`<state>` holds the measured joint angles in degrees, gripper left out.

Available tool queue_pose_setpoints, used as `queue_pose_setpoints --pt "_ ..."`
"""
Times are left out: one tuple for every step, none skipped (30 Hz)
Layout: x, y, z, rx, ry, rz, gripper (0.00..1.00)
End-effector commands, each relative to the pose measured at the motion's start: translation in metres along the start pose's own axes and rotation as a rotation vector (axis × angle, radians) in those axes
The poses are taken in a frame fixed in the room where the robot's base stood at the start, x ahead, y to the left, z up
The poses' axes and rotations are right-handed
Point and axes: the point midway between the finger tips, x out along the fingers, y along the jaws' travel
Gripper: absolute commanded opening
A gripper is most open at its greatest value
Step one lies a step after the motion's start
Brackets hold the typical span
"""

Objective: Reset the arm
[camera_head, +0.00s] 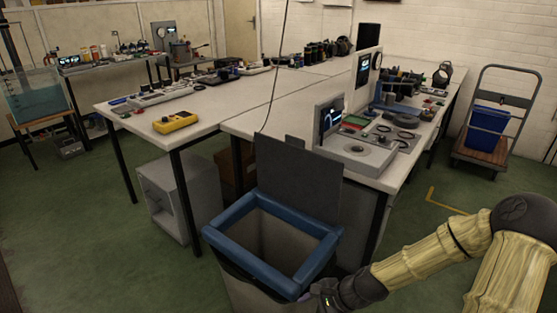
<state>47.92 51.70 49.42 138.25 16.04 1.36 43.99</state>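My arm comes in from the lower right in the head view, with pale yellow ribbed links and dark joints. My gripper (326,293) is at the bottom, beside the right front edge of an open bin (222,236) with a blue rim. It is small, dark and partly cut off by the frame's lower edge, so its fingers cannot be made out. I cannot tell whether it touches the bin or holds anything. No sealed cylinder can be clearly picked out.
A white table (270,118) with instruments and a yellow meter (175,122) stands behind the bin. The bin's grey lid (298,170) stands up. A trolley (483,155) with a blue crate (487,128) is at right.

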Motion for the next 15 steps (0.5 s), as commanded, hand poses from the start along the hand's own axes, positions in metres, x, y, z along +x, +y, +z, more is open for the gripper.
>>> queue_pose_setpoints --pt "-0.002 0.007 0.000 -0.086 0.042 0.045 0.56" --pt "-0.004 0.011 -0.001 -0.134 0.062 0.070 0.56" --pt "-0.008 0.015 -0.002 -0.197 0.089 0.102 0.56" --pt "-0.011 0.019 -0.003 -0.243 0.108 0.126 0.56" --pt "-0.014 0.021 -0.004 -0.289 0.126 0.149 0.56" --pt "-0.019 0.024 -0.005 -0.351 0.151 0.178 0.56" --pt "-0.023 0.026 -0.005 -0.396 0.169 0.200 0.56" --pt "-0.028 0.028 -0.005 -0.441 0.186 0.220 0.56" --pt "-0.034 0.029 -0.005 -0.501 0.209 0.247 0.56" --pt "-0.040 0.030 -0.005 -0.544 0.225 0.267 0.56" --pt "-0.045 0.031 -0.004 -0.586 0.241 0.285 0.56" --pt "-0.053 0.032 -0.004 -0.643 0.262 0.309 0.56" --pt "-0.059 0.032 -0.003 -0.685 0.277 0.326 0.56" --pt "-0.065 0.031 -0.002 -0.725 0.293 0.341 0.56" --pt "-0.074 0.031 0.000 -0.779 0.312 0.362 0.56"
